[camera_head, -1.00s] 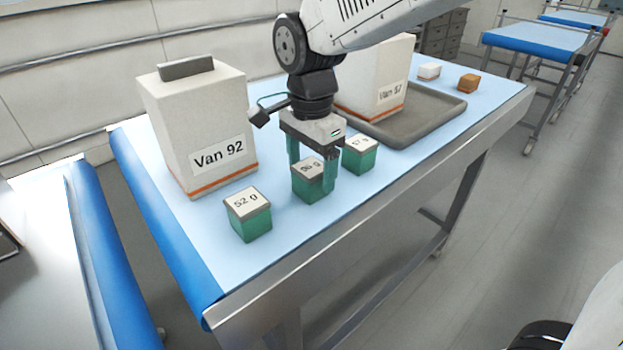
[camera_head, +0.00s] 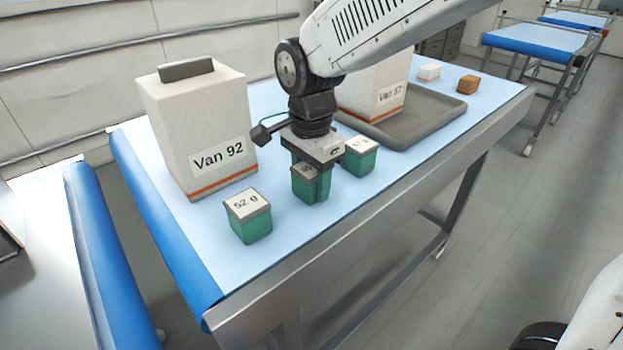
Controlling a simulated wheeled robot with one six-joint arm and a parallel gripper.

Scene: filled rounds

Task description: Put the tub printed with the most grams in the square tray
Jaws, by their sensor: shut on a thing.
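Three green tubs with pale labelled lids stand in a row on the light blue table top. The left tub (camera_head: 249,222) reads 52 g. The middle tub (camera_head: 304,188) stands under my gripper (camera_head: 312,178), which is shut on it with green fingers at its sides. Its label is mostly hidden now; earlier it looked like 86 g or similar, not clearly legible. The right tub (camera_head: 361,163) has a partly covered label that I cannot read for sure. The grey square tray (camera_head: 440,103) lies behind to the right, with a white box marked Van 57 (camera_head: 372,92) standing in it.
A large white box marked Van 92 (camera_head: 195,125) with a grey handle stands at the left of the table. A small white block (camera_head: 428,72) and an orange-brown block (camera_head: 468,85) lie beyond the tray. The tray's right part is bare.

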